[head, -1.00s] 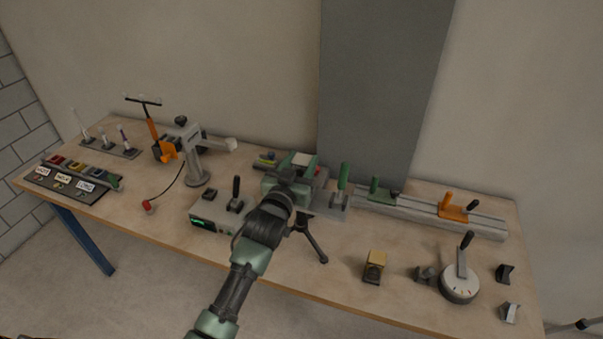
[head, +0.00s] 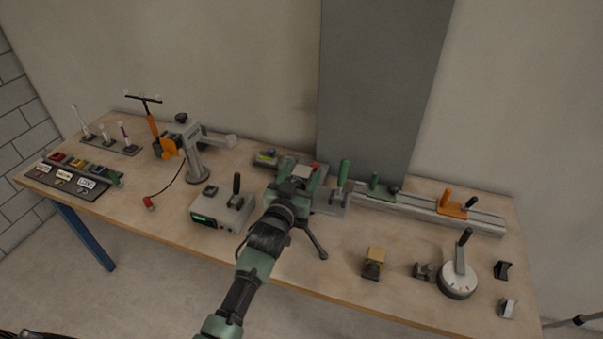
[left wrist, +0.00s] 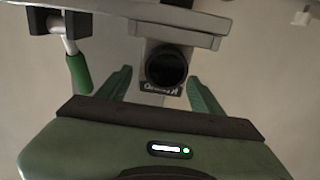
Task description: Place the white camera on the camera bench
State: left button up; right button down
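My left gripper (head: 298,184) is over the middle of the bench, seen from behind; its fingertips are hard to make out there. In the left wrist view its two green fingers (left wrist: 160,80) are apart, on either side of a small block with a dark round lens (left wrist: 166,65) and an upside-down label. A gap shows at the left finger; contact at the right cannot be told. I cannot tell for sure whether this block is the white camera. A rail (head: 420,207) with green and orange carriages lies at the back right; which fixture is the camera bench is unclear. My right gripper is not in view.
A green-handled grey fixture (head: 335,197) stands just right of the gripper. A grey device on a post (head: 195,160) and a control box (head: 220,210) are to the left. A round dial with a lever (head: 457,280) and a brass-topped block (head: 374,263) sit at front right.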

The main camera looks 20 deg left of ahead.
aim_at(299, 180)
pick_arm(q)
jog(key=s+b, duration=0.1)
jog(key=s, duration=0.1)
jog(key=s+b, duration=0.1)
jog(key=s, duration=0.1)
jog(key=s+f+b, duration=0.1)
jog(key=s, duration=0.1)
jog(key=shift+s+a, duration=0.1)
jog(key=shift+s, duration=0.3)
jog(key=shift+s+r, duration=0.15)
jog(key=shift+s, duration=0.35)
